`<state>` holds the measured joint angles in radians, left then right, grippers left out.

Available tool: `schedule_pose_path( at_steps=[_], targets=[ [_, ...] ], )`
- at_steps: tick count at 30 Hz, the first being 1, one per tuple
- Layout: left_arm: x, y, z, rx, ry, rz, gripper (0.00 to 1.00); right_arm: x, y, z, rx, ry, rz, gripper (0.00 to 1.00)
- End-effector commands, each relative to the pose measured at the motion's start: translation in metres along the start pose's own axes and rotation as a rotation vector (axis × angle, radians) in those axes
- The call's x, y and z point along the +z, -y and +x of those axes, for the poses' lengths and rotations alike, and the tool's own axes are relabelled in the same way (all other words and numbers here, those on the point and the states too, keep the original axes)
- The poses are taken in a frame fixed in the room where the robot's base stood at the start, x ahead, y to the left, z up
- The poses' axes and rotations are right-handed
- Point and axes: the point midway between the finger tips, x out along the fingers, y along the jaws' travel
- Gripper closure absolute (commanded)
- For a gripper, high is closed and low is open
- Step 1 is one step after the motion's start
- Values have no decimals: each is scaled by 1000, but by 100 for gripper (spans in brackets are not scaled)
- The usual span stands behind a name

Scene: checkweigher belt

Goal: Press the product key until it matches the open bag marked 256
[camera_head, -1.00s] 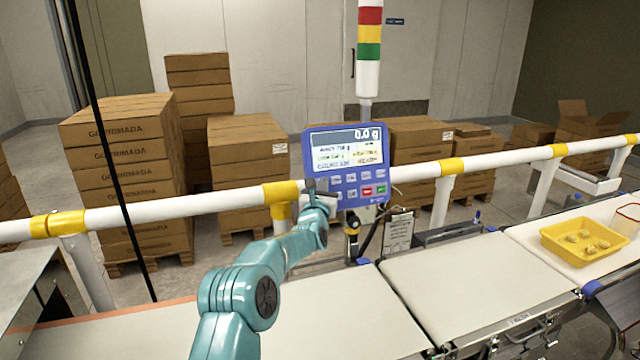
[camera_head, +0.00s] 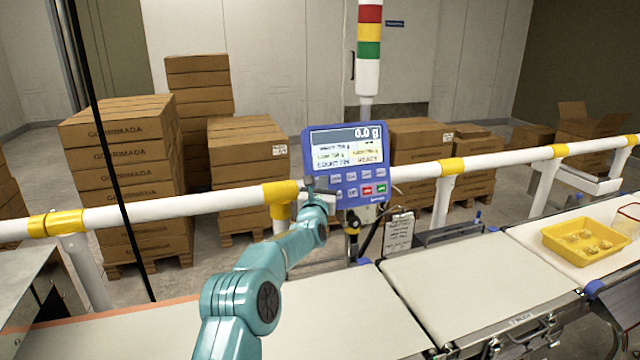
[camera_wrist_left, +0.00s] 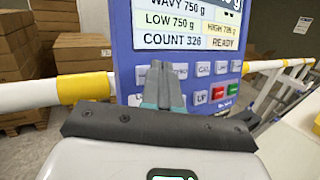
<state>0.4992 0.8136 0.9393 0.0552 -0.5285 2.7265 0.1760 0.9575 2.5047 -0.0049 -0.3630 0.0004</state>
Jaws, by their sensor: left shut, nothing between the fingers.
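The blue control panel (camera_head: 348,160) stands on a post behind the belt. Its screen (camera_head: 348,148) reads 0.0 g at the top. In the left wrist view the screen (camera_wrist_left: 187,24) shows WAVY 750 g, LOW 750 g, COUNT 328 and READY. Keys sit below the screen, with a red key (camera_wrist_left: 217,92) and a green key (camera_wrist_left: 233,89) at the right. My left gripper (camera_head: 312,184) is shut and empty at the panel's lower left keys. In the wrist view its fingertips (camera_wrist_left: 162,78) cover part of the key row; contact cannot be told. No bag marked 256 is visible.
A white rail (camera_head: 220,204) with yellow bands runs behind the belts. A clipboard (camera_head: 398,234) hangs right of the panel post. A yellow tray (camera_head: 582,241) with several small items sits at the right. Cardboard boxes (camera_head: 125,170) stand behind the rail.

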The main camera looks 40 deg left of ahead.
Motion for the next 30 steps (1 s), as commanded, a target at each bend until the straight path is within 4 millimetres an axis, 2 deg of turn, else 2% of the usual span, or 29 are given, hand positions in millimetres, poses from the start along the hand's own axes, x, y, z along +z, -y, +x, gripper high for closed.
schedule_pose_path(
  at_steps=[30],
  targets=[
    [-4, -4, 7, 0, 0, 0, 100, 0, -2, 5, 0, 0, 0, 57]
  ],
)
